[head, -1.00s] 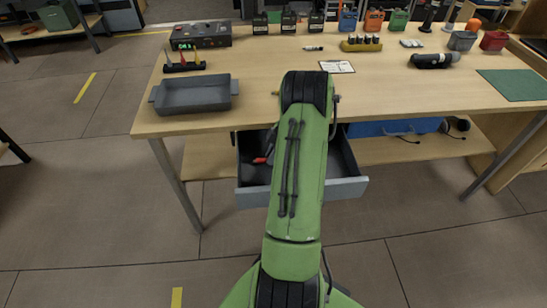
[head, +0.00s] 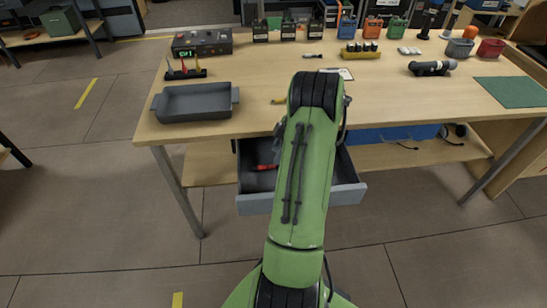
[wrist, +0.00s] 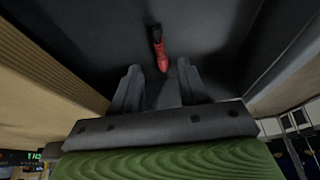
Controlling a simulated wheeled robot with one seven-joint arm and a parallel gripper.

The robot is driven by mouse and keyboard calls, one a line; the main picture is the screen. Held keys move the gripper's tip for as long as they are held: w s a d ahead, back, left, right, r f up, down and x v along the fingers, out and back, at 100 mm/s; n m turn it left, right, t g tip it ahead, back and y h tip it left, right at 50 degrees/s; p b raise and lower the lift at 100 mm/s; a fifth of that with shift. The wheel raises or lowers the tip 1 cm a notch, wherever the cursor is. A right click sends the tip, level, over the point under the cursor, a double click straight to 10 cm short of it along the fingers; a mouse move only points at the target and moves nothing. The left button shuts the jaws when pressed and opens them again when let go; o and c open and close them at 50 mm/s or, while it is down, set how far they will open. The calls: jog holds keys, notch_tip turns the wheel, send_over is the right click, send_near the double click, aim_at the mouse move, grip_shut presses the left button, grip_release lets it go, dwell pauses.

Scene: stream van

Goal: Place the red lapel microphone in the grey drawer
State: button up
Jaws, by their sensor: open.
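The red lapel microphone (head: 267,167) lies inside the open grey drawer (head: 257,204) under the table, towards the drawer's left side. In the wrist view the microphone (wrist: 162,55) shows red with a black end, on the drawer's dark floor. My gripper (wrist: 158,78) is open, with its two fingers apart and the microphone showing beyond their tips, in line with the gap. Nothing is between the fingers. In the head view my green arm hides most of the gripper and the middle of the drawer.
A grey tray (head: 156,105) stands on the table's front left, above the drawer. A blue case (head: 395,132) sits on the shelf right of the drawer. A clipboard (head: 346,74) is partly hidden by my arm. The floor in front is clear.

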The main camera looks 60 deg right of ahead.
jog(key=p+v, duration=0.2)
jog(key=v, duration=0.5)
jog(key=w+a+r+m+h, duration=0.15)
jog(key=w+a+r, duration=0.25)
jog(key=a+r, duration=0.45)
jog(key=w+a+r+m, duration=0.2)
jog(key=w+a+r, duration=0.3)
jog(key=a, duration=0.7)
jog(key=s+a+r+m+h, duration=0.1)
jog(key=s+a+r, duration=0.15)
jog(key=a, duration=0.35)
jog(key=s+a+r+m, duration=0.1)
jog(key=s+a+r, duration=0.15)
jog(key=a, duration=0.25)
jog(key=s+a+f+m+t, duration=0.1)
jog(key=s+a+m+t, duration=0.1)
jog(key=s+a, duration=0.4)
jog(key=s, duration=0.5)
jog(key=shift+s+a+f+m, duration=0.3)
jog(key=shift+a+f+m, duration=0.05)
jog(key=shift+f, duration=0.05)
jog(key=shift+h, duration=0.25)
